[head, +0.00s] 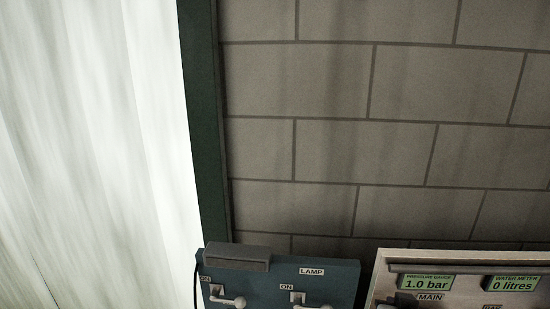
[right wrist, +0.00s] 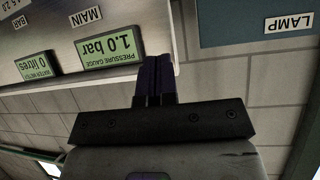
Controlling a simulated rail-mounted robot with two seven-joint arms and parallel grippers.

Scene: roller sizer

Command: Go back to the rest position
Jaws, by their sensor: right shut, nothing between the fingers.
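My right gripper (right wrist: 154,62) shows in the right wrist view, its dark fingers together with nothing between them. Behind the fingers is the lower panel edge area of a light panel with a green pressure gauge (right wrist: 110,48) reading 1.0 bar, seen upside down. Neither gripper shows in the head view. My left gripper is in neither view.
In the head view, a blue panel (head: 335,275) with a LAMP label and switches stands at the bottom, beside a light panel (head: 450,261) with the pressure gauge (head: 426,282) and water meter (head: 513,283). A grey block wall (head: 380,90) and pale surface (head: 80,130) lie behind.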

